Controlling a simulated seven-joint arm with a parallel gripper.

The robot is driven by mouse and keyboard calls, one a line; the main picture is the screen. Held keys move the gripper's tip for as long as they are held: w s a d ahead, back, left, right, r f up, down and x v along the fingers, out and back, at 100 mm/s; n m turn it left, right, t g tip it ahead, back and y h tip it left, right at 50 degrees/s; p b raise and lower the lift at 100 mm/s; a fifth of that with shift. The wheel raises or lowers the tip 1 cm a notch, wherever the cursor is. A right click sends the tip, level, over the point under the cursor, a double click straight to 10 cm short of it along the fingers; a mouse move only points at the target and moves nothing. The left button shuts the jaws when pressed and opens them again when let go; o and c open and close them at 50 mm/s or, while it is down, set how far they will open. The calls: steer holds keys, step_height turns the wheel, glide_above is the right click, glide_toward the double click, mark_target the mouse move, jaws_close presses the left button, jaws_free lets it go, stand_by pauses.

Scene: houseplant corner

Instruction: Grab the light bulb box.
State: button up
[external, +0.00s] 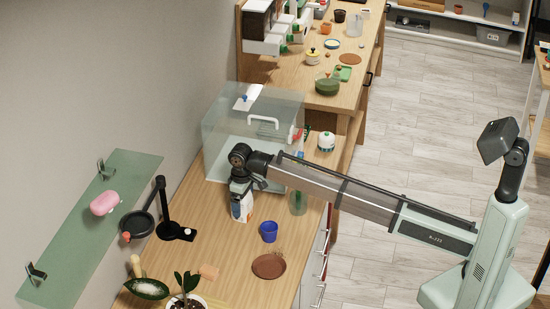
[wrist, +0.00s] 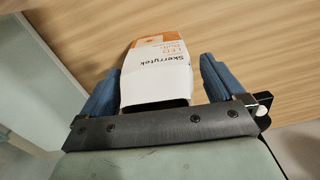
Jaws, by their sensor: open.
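The light bulb box (external: 242,206) is a white carton with dark and orange print, standing on the wooden counter in the external view. It also shows in the wrist view (wrist: 157,72), with "LED Bulb" lettering and an orange end. My gripper (external: 241,187) is directly above the box, pointing down, and hides its upper part. In the wrist view the two blue fingers of my gripper (wrist: 158,82) are spread, one on each side of the box, with a narrow gap showing at each side. The near end of the box lies close to the dark palm bar.
A clear case (external: 225,130) stands just behind my gripper. A green translucent bottle (external: 298,203) stands to the right, and a blue cup (external: 269,231) and a brown saucer (external: 268,266) are nearer. A black stand (external: 170,225) is at the left. Bare counter lies between.

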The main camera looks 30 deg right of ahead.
steer(key=c, duration=1)
steer(key=shift+c, duration=0.2)
